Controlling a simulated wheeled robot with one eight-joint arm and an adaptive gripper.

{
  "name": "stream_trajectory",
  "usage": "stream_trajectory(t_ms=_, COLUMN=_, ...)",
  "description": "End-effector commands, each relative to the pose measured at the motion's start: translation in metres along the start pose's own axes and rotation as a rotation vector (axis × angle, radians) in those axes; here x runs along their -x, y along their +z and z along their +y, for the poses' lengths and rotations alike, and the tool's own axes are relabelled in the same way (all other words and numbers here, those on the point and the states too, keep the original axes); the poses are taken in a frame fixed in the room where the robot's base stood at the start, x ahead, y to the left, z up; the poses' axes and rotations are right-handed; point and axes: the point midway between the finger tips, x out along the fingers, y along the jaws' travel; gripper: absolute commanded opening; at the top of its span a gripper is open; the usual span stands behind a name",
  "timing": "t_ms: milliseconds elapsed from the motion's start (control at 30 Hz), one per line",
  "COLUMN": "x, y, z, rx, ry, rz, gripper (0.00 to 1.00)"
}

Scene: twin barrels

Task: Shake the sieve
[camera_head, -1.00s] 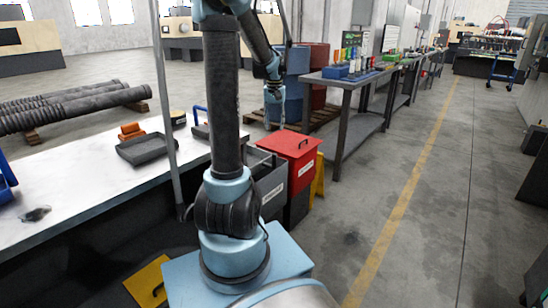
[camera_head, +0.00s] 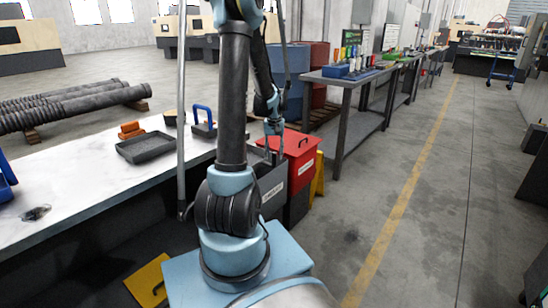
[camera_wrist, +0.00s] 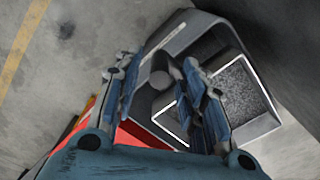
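A dark shallow tray with an upright blue handle (camera_head: 204,122), possibly the sieve, sits on the white table. Another flat dark tray (camera_head: 145,147) lies to its left, without a visible handle. I cannot tell whether the fingers touch anything.
The white table (camera_head: 90,190) fills the left, with orange blocks (camera_head: 131,130) on it. A grey workbench (camera_head: 345,85) with small items stands beyond the bins. A yellow piece (camera_head: 150,283) is at the lower left.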

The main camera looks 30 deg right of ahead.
Motion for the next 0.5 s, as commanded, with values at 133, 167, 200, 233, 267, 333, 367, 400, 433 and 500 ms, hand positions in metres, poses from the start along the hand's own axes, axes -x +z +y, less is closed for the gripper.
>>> stream_trajectory(t_ms=133, x=-0.013, y=0.000, z=0.000, rx=0.000, ry=0.000, rz=0.000, gripper=0.38)
stream_trajectory(t_ms=167, x=-0.015, y=0.000, z=0.000, rx=0.000, ry=0.000, rz=0.000, gripper=0.38)
stream_trajectory(t_ms=200, x=-0.017, y=0.000, z=0.000, rx=0.000, ry=0.000, rz=0.000, gripper=0.38)
stream_trajectory(t_ms=233, x=-0.018, y=0.000, z=0.000, rx=0.000, ry=0.000, rz=0.000, gripper=0.38)
stream_trajectory(t_ms=267, x=-0.019, y=0.000, z=0.000, rx=0.000, ry=0.000, rz=0.000, gripper=0.38)
stream_trajectory(t_ms=333, x=-0.020, y=0.000, z=0.000, rx=0.000, ry=0.000, rz=0.000, gripper=0.38)
stream_trajectory(t_ms=367, x=-0.020, y=0.000, z=0.000, rx=0.000, ry=0.000, rz=0.000, gripper=0.38)
stream_trajectory(t_ms=400, x=-0.020, y=0.000, z=0.000, rx=0.000, ry=0.000, rz=0.000, gripper=0.38)
stream_trajectory(t_ms=433, x=-0.020, y=0.000, z=0.000, rx=0.000, ry=0.000, rz=0.000, gripper=0.38)
stream_trajectory(t_ms=500, x=-0.020, y=0.000, z=0.000, rx=0.000, ry=0.000, rz=0.000, gripper=0.38)
